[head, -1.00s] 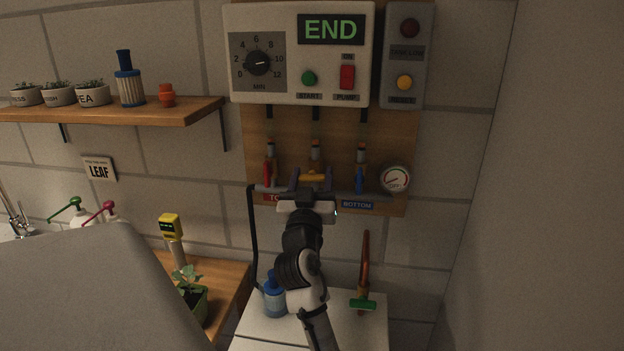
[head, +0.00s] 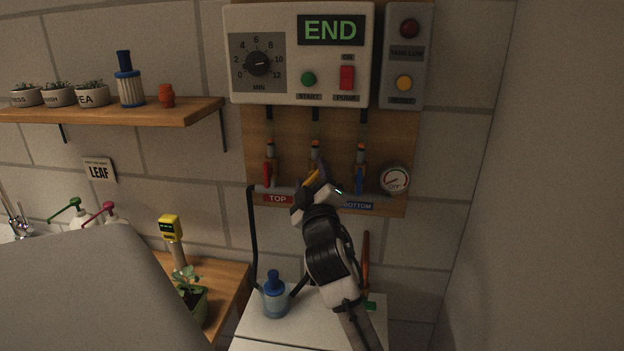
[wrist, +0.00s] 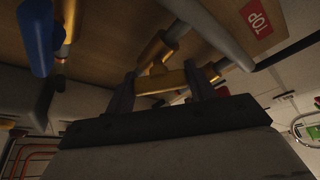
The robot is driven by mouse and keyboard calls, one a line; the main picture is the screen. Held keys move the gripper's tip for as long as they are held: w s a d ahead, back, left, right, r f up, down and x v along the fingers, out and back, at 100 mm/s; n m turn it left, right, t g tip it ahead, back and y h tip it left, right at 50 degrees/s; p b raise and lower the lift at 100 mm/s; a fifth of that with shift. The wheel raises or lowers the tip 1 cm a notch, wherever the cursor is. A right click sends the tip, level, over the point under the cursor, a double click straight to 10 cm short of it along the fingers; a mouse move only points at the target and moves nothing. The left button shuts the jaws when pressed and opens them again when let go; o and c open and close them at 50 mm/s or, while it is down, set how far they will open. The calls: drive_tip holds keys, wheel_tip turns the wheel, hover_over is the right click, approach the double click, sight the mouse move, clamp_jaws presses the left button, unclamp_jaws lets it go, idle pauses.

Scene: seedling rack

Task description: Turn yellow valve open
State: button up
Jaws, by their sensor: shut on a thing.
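The yellow valve handle (head: 312,178) is on the middle pipe of the wooden board, between a red valve (head: 268,172) and a blue valve (head: 360,180). In the head view it slants, its right end higher, with part of it hidden by my gripper (head: 318,184). The wrist view shows the yellow handle (wrist: 163,82) between the two dark fingers of my gripper (wrist: 160,92). The gripper is shut on it, and my wrist is rolled.
Above the board is a control box (head: 300,55) whose screen reads END. A gauge (head: 395,181) is at the right of the board. A blue-capped bottle (head: 274,298) stands on the white surface below. A wall closes off the right side.

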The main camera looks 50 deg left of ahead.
drive_tip(key=shift+n, duration=0.6)
drive_tip(key=o, duration=1)
drive_tip(key=shift+r+b+v, duration=0.1)
drive_tip(key=shift+b+v, duration=1.4)
drive_tip(key=shift+v, duration=1.95)
drive_tip(key=shift+r+b+v, duration=0.15)
drive_tip(key=shift+b+v, duration=1.3)
drive_tip(key=shift+v, duration=2.05)
drive_tip(key=shift+w+d, duration=0.1)
